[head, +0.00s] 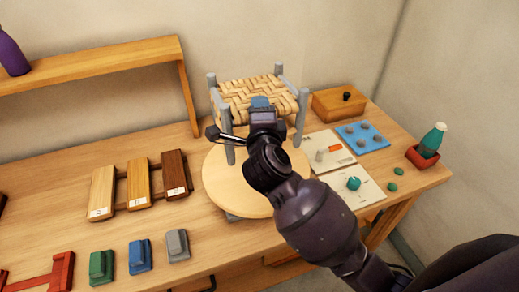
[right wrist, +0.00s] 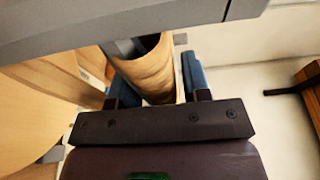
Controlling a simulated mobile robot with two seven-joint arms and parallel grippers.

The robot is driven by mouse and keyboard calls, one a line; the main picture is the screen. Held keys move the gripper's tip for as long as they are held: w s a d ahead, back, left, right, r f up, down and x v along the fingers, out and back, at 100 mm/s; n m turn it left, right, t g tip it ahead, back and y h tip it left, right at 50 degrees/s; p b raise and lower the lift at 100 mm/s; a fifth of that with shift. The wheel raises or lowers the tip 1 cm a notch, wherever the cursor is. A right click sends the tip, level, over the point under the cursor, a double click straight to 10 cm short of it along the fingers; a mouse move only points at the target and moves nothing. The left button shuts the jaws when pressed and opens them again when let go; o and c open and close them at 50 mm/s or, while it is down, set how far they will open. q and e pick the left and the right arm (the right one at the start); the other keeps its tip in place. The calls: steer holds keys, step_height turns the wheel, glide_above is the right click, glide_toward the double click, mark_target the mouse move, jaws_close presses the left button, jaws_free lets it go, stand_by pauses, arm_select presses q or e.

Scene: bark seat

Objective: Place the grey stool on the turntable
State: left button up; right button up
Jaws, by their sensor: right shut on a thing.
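The grey stool (head: 231,98) has grey posts and a woven bark seat. It is upright over the back part of the round wooden turntable (head: 224,185) in the head view. My right gripper (head: 261,103) is at the near side of the stool's seat. In the right wrist view its blue-padded fingers (right wrist: 158,85) are on both sides of a woven seat edge (right wrist: 152,68), shut on the stool. Whether the stool's feet touch the turntable cannot be told, as my arm hides part of it. My left gripper does not show.
Wood sample blocks (head: 139,183) lie to the left, with green, blue and grey blocks (head: 140,256) in front. Cards (head: 330,151), a blue tray (head: 362,137) and a wooden box (head: 338,103) are to the right. A red pot with a green bottle (head: 432,140) stands at the right edge.

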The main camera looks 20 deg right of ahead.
step_height(320, 180, down, 6)
steer(key=shift+f, duration=0.2)
arm_select(q)
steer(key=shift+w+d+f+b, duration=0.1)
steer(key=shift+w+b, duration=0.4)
steer(key=shift+b, duration=0.15)
arm_select(e)
steer(key=shift+f, duration=2.6)
steer(key=o, duration=0.8)
steer(key=shift+f, duration=0.2)
steer(key=shift+c, duration=0.2)
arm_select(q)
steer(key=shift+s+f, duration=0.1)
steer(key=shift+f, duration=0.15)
arm_select(e)
steer(key=o, duration=0.4)
arm_select(q)
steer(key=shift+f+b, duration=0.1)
steer(key=shift+b, duration=0.3)
arm_select(e)
steer(key=v, duration=1.2)
steer(key=shift+r, duration=0.15)
